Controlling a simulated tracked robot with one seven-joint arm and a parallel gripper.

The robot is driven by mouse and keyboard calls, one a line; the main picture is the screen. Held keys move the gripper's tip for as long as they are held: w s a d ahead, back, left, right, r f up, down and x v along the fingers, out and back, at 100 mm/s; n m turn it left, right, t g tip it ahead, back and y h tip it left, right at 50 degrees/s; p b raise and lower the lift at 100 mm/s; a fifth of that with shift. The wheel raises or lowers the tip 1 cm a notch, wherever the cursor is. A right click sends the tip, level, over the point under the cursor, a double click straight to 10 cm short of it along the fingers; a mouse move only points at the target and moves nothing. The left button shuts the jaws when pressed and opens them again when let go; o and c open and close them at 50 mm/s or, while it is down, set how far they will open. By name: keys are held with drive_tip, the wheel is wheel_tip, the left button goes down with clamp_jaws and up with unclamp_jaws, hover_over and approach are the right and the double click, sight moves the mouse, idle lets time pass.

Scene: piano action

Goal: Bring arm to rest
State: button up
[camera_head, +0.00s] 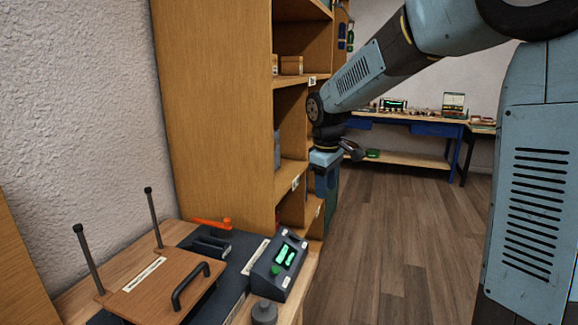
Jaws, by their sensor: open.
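My gripper (326,188) hangs at the end of my blue-grey arm, pointing down in front of the wooden shelf unit (212,110). Nothing shows held in it. It is open, though its fingers are small and dark against the shelves. The arm reaches in from the upper right, with its forearm sloping down to the left to the wrist. The gripper is up and to the right of the bench (70,300), apart from the things on it.
On the bench are a wooden board with a black handle (190,287), two dark posts, an orange-handled item (212,223) and a control box with green displays (279,265). A blue workbench (437,128) stands at the back. The wood floor (400,240) between is clear.

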drive_tip(key=s+d+r+m+t, duration=0.1)
drive_tip(key=s+d+r+m, duration=0.1)
drive_tip(key=s, duration=0.7)
drive_tip(key=s+d+r+m+t, duration=0.1)
drive_tip(key=s+d+m, duration=0.4)
drive_tip(key=s+d, duration=0.2)
drive_tip(key=s+d+r+m+t, duration=0.2)
drive_tip(key=s+d+m, duration=0.1)
drive_tip(key=s, duration=0.8)
drive_tip(key=shift+s+d+r+m, duration=0.15)
drive_tip(key=shift+d+r+m, duration=0.25)
drive_tip(key=shift+d, duration=0.4)
drive_tip(key=shift+s, duration=0.1)
